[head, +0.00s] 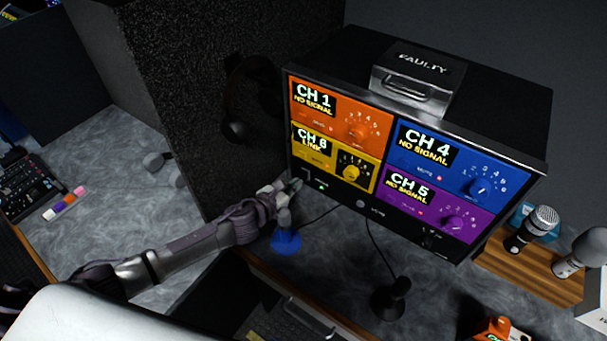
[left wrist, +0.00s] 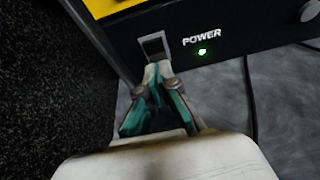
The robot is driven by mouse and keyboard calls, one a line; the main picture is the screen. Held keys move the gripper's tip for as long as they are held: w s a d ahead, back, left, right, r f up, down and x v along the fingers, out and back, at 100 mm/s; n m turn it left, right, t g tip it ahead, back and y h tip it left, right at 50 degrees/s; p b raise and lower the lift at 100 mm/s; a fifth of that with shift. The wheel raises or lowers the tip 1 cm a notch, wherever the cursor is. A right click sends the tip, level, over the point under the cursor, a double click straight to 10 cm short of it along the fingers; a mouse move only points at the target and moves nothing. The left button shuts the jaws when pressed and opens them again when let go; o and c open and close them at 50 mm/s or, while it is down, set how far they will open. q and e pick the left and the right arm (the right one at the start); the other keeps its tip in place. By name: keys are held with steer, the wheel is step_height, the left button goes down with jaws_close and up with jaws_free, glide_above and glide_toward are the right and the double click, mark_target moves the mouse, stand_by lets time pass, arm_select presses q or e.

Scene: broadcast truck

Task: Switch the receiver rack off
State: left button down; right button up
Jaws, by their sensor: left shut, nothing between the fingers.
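The receiver rack (head: 366,203) is a black box with orange, yellow, blue and purple channel panels. CH 1, CH 4 and CH 5 read NO SIGNAL, and CH 6 reads LINK. In the left wrist view its power switch (left wrist: 153,45) sits left of the word POWER and a lit, whitish-green light (left wrist: 202,52). My left gripper (head: 293,187) is at the rack's lower left front corner. In the left wrist view its fingertips (left wrist: 157,70) are shut and empty just below the switch; whether they touch it I cannot tell. My right gripper is not in view.
A dark stand (head: 390,298) is in front of the rack. Microphones (head: 532,228) on a wooden block are at right. A box marked FAULTY (head: 418,78) sits on top. A dark speckled wall (head: 190,100) stands left.

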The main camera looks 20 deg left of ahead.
arm_select(q)
steer(key=shift+b+x, duration=0.35)
steer(key=shift+x, duration=0.6)
stand_by(0.4)
steer(key=shift+p+v, duration=0.65)
steer(key=shift+v, duration=0.5)
steer(key=shift+p+v, duration=0.85)
steer(key=shift+v, duration=1.5)
